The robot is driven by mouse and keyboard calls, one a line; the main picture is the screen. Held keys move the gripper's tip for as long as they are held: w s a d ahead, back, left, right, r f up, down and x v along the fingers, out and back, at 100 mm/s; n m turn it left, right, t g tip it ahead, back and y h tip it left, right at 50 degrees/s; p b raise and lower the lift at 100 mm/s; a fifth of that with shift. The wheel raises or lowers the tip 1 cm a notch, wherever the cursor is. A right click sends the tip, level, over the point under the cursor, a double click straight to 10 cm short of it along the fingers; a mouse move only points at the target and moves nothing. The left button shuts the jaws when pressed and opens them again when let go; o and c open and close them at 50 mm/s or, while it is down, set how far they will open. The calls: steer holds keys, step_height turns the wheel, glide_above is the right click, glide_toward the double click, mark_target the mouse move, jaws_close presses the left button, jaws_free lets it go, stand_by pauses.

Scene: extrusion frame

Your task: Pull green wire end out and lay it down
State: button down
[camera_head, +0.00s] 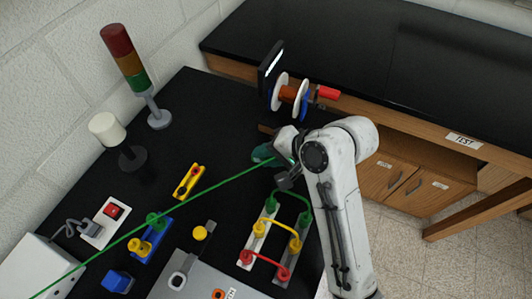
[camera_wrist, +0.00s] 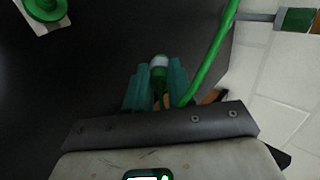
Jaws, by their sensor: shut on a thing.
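The green wire (camera_head: 215,186) runs as a long, nearly straight line from the lower left of the head view up to my gripper (camera_head: 264,154). In the wrist view, my gripper's teal fingers (camera_wrist: 158,84) are shut on the green wire's end, a green plug with a pale band (camera_wrist: 159,62). The wire (camera_wrist: 209,62) also rises past the right finger to the top of the wrist view. The gripper is above the black bench, beyond the plug strips. The plug looks clear of any socket, but its height over the bench cannot be told.
Two pale strips with green (camera_head: 270,205), yellow and red plugs and short leads stand near the bench's right edge. A spool stand (camera_head: 288,93) is behind the gripper. A signal tower (camera_head: 128,66) and white lamp (camera_head: 108,129) stand left. The bench (camera_head: 205,120) is clear at back centre.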

steer(key=shift+f+b, duration=2.15)
steer(key=shift+b, duration=0.45)
steer(key=c, duration=0.9)
jaws_free()
steer(key=shift+f, duration=0.1)
steer(key=shift+d, duration=0.1)
steer(key=v, duration=1.1)
steer(key=shift+p, duration=0.3)
